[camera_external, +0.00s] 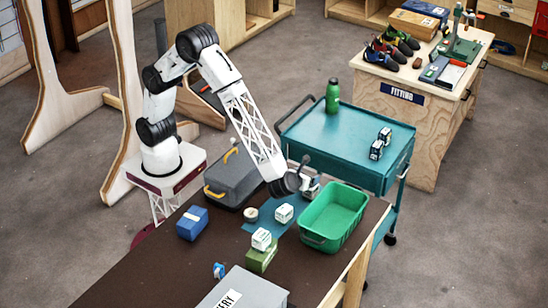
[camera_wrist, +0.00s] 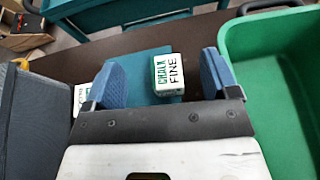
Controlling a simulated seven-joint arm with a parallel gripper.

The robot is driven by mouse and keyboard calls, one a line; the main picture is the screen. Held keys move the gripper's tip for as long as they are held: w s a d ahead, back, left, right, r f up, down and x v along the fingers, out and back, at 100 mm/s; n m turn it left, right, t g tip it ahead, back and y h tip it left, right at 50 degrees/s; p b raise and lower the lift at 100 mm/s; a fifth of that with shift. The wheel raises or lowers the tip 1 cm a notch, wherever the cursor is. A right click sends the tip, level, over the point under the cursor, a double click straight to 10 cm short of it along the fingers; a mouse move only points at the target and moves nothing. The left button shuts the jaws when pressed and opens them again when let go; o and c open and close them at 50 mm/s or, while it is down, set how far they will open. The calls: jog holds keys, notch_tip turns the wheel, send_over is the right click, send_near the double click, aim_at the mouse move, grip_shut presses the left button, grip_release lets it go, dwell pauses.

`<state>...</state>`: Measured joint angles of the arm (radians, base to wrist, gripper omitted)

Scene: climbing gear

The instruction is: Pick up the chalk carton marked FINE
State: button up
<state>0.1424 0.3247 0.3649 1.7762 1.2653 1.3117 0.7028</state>
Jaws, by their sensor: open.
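The chalk carton marked FINE (camera_wrist: 168,74) is a small white box with green and black lettering. In the wrist view it lies on a teal mat (camera_wrist: 152,58), between the blue fingers of my open gripper (camera_wrist: 161,68), nearer the right finger. I see no finger closed on it. Part of another white carton (camera_wrist: 78,98) shows behind the left finger. In the external view my gripper (camera_external: 308,184) is low over the table by the mat. A white carton (camera_external: 284,212) lies on the mat there; its lettering is too small to read.
A green bin (camera_external: 333,216) stands close on the right, a grey case (camera_external: 236,178) on the left. A blue box (camera_external: 192,223) lies at left. The teal cart (camera_external: 350,135) behind holds a bottle and cartons.

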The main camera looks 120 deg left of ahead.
aim_at(311, 191)
jog(key=shift+f, duration=0.1)
jog(key=shift+f, duration=3.4)
jog(key=shift+x, duration=2.55)
jog(key=c, duration=1)
jog(key=shift+c, duration=0.2)
